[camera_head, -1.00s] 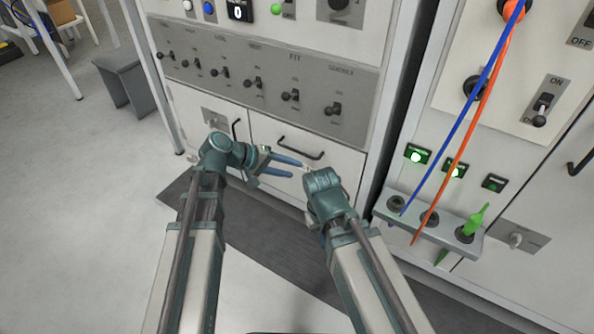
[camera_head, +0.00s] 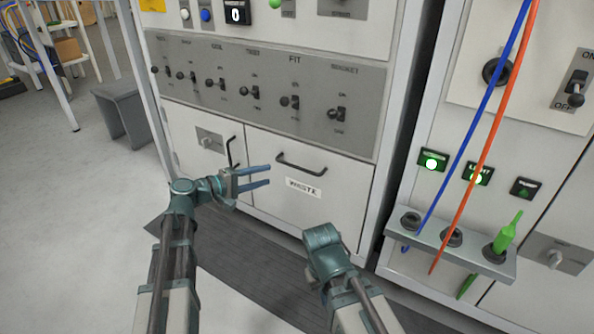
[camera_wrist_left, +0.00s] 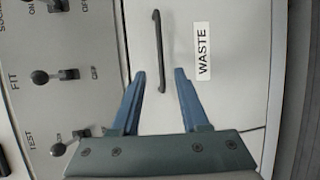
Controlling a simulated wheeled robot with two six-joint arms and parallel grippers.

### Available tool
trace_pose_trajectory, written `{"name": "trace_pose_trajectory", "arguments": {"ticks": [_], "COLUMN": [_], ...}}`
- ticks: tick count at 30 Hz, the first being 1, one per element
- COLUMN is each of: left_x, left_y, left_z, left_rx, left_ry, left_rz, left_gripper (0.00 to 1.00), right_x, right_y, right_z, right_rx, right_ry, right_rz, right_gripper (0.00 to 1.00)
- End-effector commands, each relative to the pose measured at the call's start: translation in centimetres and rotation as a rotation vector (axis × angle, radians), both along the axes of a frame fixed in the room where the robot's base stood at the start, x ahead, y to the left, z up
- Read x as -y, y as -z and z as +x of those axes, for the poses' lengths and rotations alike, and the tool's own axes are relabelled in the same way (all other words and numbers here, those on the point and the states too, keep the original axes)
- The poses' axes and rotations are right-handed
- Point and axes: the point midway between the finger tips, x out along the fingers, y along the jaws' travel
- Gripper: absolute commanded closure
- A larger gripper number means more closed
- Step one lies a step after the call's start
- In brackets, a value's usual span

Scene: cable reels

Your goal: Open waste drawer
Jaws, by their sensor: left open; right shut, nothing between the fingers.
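The waste drawer (camera_head: 322,209) is a pale front at the bottom of the cabinet, with a black bar handle (camera_head: 301,166) and a label reading WASTE (camera_head: 303,189). It looks shut. My left gripper (camera_head: 269,176) is open and empty, in front of the drawer's left part, left of the label and below the handle. In the left wrist view the handle (camera_wrist_left: 159,50) stands ahead of the gap between the blue fingers (camera_wrist_left: 165,80), apart from them. My right gripper is not visible; only the wrist of that arm shows, low in front of the drawer's right part.
A small door (camera_head: 205,143) with a lock and a black handle is left of the drawer. A switch panel (camera_head: 262,90) is above. At right, a bracket (camera_head: 450,245) holds sockets, a green connector (camera_head: 508,232) and hanging blue and orange cables.

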Motion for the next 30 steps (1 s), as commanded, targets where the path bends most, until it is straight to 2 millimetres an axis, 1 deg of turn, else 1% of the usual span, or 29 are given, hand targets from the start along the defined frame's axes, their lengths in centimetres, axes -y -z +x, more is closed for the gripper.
{"name": "trace_pose_trajectory", "arguments": {"ticks": [9,16,22,30], "left_x": [5.0,8.1,9.6,10.0], "left_y": [1.4,2.0,2.3,2.4], "left_z": [3.9,6.2,7.3,7.6], "left_rx": [-0.001,-0.001,-0.001,0.0], "left_ry": [0.004,0.003,0.001,0.0], "left_rz": [0.001,0.002,0.002,0.002], "left_gripper": [0.55,0.55,0.55,0.55], "right_x": [0.0,0.0,0.0,0.0], "right_y": [1.4,2.0,2.3,2.3], "right_z": [0.0,0.0,0.0,0.0], "right_rx": [0.001,0.001,0.002,0.002], "right_ry": [0.0,0.0,0.0,0.0], "right_rz": [0.0,0.0,0.001,0.001], "right_gripper": [1.0,1.0,1.0,1.0]}}
